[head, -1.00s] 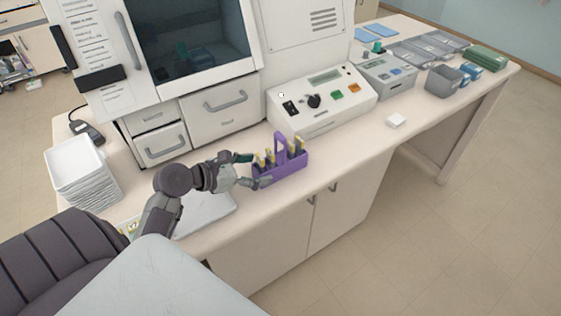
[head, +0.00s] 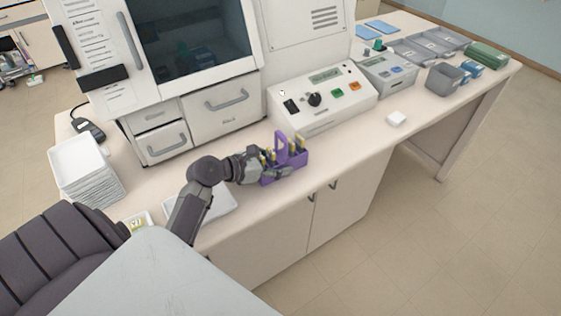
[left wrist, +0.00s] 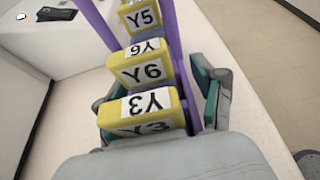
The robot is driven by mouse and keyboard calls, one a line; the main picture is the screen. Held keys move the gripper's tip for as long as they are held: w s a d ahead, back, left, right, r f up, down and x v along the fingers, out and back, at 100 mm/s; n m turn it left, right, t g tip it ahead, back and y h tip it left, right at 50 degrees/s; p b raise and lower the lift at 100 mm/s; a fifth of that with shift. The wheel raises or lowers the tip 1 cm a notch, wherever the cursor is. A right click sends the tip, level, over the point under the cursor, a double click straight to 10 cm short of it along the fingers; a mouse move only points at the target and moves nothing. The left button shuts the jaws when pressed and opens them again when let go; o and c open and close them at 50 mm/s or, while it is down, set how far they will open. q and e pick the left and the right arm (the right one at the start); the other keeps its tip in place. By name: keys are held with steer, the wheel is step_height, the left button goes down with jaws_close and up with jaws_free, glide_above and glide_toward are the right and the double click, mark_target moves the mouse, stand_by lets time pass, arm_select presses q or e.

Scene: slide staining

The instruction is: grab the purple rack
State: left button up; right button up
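The purple rack (head: 298,161) stands upright on the counter, with a tall handle and a row of yellow-topped slides. In the left wrist view, yellow labels read Y3 (left wrist: 140,110), Y6 (left wrist: 142,68) and Y5 (left wrist: 140,17), with purple rack bars (left wrist: 169,30) beside them. My left gripper (head: 274,164) is at the rack's near left end. Its teal-padded fingers lie on either side of the rack in the left wrist view (left wrist: 155,92), and the right-hand finger looks slightly apart from it. The gripper hides the rack's left end. My right gripper is not in view.
A control box (head: 322,97) stands behind the rack. A stack of white trays (head: 84,170) is at the left. A flat white tray (head: 213,205) lies below my left arm.

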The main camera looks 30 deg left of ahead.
arm_select(q)
steer(key=c, duration=0.7)
steer(key=shift+o, duration=0.2)
steer(key=shift+w+r, duration=0.1)
